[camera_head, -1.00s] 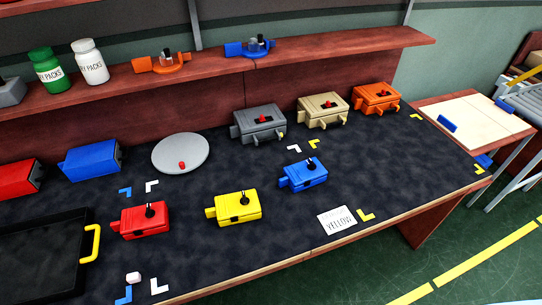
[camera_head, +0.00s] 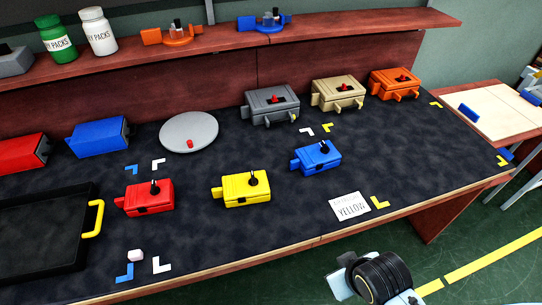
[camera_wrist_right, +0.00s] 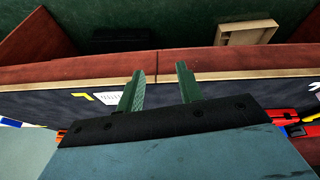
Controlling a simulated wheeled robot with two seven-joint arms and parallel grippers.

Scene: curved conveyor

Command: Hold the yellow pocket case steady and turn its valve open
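The yellow pocket case (camera_head: 246,190) sits on the dark table mat near the front, between a red case (camera_head: 149,197) and a blue case (camera_head: 316,158). It has a black valve lever standing upright on top and a yellow tab on its left side. A white card (camera_head: 350,206) reading "YELLOW" lies to its right. My right arm shows at the bottom right of the head view, with no fingertips visible there. In the right wrist view my right gripper (camera_wrist_right: 160,85) has two green fingers spread apart with nothing between them. My left gripper is not in view.
A black tray (camera_head: 48,238) with a yellow handle lies at the left. Grey, tan and orange cases (camera_head: 395,84) stand along the back, beside a grey disc (camera_head: 189,132). A shelf (camera_head: 340,36) runs above. The mat in front of the yellow case is clear.

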